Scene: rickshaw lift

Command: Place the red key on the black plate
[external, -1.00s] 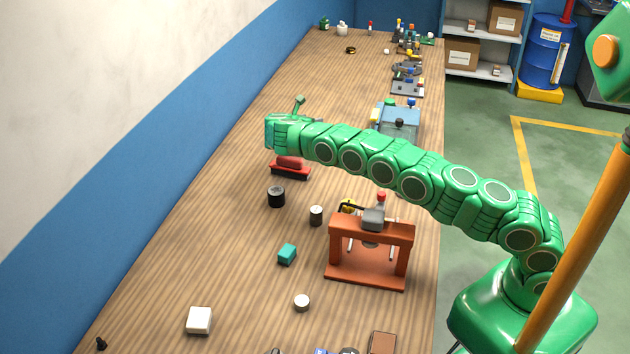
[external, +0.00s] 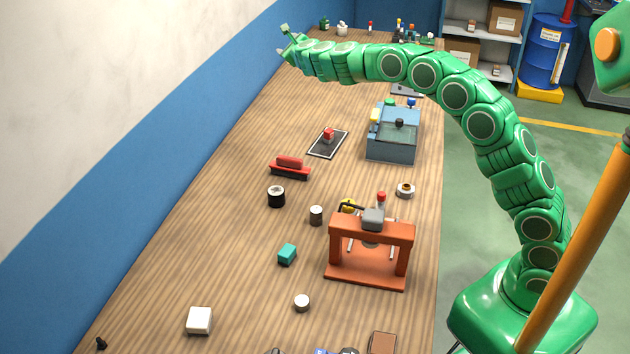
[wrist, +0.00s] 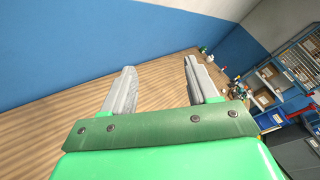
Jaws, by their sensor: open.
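A small red object, which looks like the red key (external: 328,133), rests on the black plate (external: 323,149), a flat dark rectangle with a light rim in the middle of the table. My gripper (external: 284,47) is raised at the far left of the external view, well beyond and apart from the plate. In the wrist view my gripper (wrist: 159,66) has its two grey fingers spread, with nothing between them. The key and the plate do not show in the wrist view.
A red stapler-like thing (external: 290,170) and a black cylinder (external: 276,197) lie nearer than the plate. A grey-blue box (external: 392,145) stands right of it. An orange press frame (external: 370,232) stands nearer. A blue and white wall (external: 190,110) runs along the left.

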